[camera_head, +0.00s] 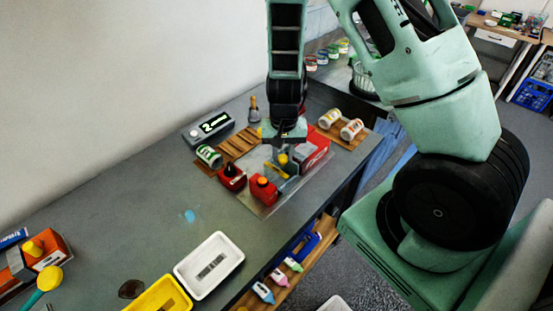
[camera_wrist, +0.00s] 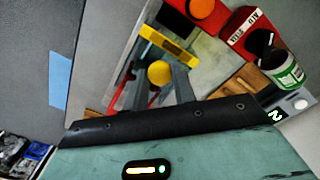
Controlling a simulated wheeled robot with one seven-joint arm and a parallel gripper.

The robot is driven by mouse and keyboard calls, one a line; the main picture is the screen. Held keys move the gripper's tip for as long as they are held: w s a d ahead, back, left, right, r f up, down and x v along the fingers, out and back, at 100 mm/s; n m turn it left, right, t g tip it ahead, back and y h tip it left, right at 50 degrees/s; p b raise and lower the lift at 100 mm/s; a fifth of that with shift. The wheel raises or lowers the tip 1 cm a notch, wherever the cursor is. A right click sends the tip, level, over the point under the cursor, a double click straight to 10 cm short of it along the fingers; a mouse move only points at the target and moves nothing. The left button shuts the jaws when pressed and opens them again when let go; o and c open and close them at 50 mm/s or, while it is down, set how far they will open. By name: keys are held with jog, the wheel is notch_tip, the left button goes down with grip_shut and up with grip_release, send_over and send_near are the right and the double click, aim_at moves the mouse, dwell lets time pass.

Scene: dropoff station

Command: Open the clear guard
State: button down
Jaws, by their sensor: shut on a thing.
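The clear guard (camera_head: 262,208) is a see-through sheet over the work spot on the grey bench, with red items showing at it. In the wrist view its pale edge (camera_wrist: 112,50) runs down the left side. My gripper (camera_head: 284,152) points down over it. In the wrist view my gripper (camera_wrist: 158,82) has its two grey fingers on either side of a round yellow knob (camera_wrist: 159,72), shut on it. The knob seems to belong to the guard, but its joint is hidden. A yellow bar (camera_wrist: 167,45) lies just beyond the knob.
Red containers (camera_head: 263,190) and a red box (camera_head: 313,150) stand close around my gripper. A green-white can (camera_head: 209,156), a display box (camera_head: 208,127) and white jars (camera_head: 351,129) are nearby. A white tray (camera_head: 209,265) is at the front; the bench left of the guard is mostly clear.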

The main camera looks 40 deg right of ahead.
jog(key=d, duration=0.2)
jog(key=w+d, duration=0.1)
jog(key=d, duration=0.2)
jog(key=d+b, duration=0.1)
jog(key=d, duration=0.2)
jog(key=shift+w, duration=0.3)
jog(key=c, duration=1.1)
grip_release()
notch_tip(320, 180, up, 18)
jog(key=shift+f+b, duration=0.25)
jog(key=shift+b, duration=0.45)
